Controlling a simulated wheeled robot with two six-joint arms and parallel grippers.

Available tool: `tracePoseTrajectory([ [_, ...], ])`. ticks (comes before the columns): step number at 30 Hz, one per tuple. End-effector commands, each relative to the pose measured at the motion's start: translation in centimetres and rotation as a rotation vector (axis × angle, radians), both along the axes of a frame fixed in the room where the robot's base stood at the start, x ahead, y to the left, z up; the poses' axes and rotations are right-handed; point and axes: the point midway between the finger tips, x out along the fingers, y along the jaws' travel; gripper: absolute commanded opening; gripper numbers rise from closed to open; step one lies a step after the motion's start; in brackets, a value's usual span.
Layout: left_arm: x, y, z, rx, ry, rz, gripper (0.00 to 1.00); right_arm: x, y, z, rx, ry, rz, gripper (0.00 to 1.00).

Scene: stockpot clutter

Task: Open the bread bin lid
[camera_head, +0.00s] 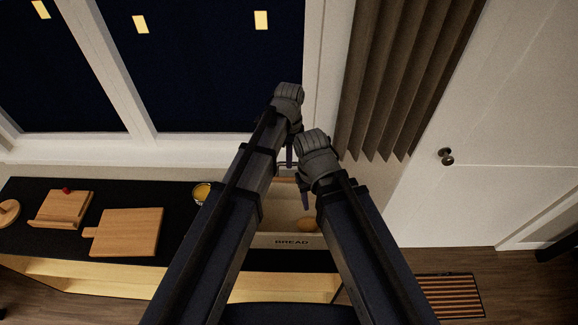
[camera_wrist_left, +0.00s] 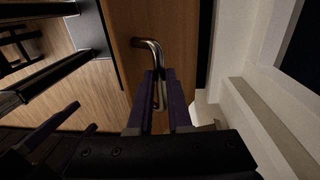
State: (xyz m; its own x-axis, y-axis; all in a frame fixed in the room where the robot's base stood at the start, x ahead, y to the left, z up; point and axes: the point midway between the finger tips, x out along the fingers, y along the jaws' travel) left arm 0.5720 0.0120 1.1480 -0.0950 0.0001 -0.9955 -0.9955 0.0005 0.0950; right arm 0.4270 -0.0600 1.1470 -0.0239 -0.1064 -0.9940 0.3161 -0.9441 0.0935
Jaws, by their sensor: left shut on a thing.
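The cream bread bin (camera_head: 268,240), marked BREAD, stands at the right end of the black counter. Its front and part of its inside show, with a brown roll (camera_head: 306,224) in it. The wooden lid (camera_wrist_left: 180,60) fills the middle of the left wrist view and looks raised; my arms mostly hide it in the head view. My left gripper (camera_wrist_left: 160,88) is shut on the lid's curved metal handle (camera_wrist_left: 150,47). My right gripper (camera_head: 305,196) hangs over the bin's right part; its two purple fingers look apart in the left wrist view (camera_wrist_left: 60,132).
A cutting board (camera_head: 127,232), a wooden stand (camera_head: 62,210) with a small red thing on it and a yellow-filled bowl (camera_head: 202,191) are on the counter (camera_head: 75,245) left of the bin. The window wall is behind. A brown curtain (camera_head: 400,80) and white door (camera_head: 490,130) are at right.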

Motion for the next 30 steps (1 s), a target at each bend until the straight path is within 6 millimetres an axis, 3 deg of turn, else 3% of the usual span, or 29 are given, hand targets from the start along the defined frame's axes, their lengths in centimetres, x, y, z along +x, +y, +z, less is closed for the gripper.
tracePoseTrajectory([
  [1, 1.6, -0.1, 0.3, 0.000, -0.009, 0.002, 0.00, 0.0, 0.0, 0.3, 0.000, 0.000, 0.000, 0.50],
  [9, 5.0, -0.1, 0.7, 0.000, -0.010, 0.002, 0.00, 0.0, 0.0, 0.7, 0.000, 0.000, 0.001, 0.50],
  [24, 5.7, 0.0, 0.7, 0.000, -0.007, 0.001, 0.00, 0.0, 0.0, 0.7, 0.000, 0.000, 0.001, 0.50],
  [25, 5.6, 0.0, 0.7, 0.000, -0.007, 0.001, 0.19, 0.0, 0.0, 0.7, 0.000, 0.000, 0.001, 0.50],
  [30, 5.6, 0.0, 0.8, 0.000, -0.006, 0.001, 0.38, 0.0, 0.0, 0.8, 0.000, 0.000, 0.001, 0.50],
])
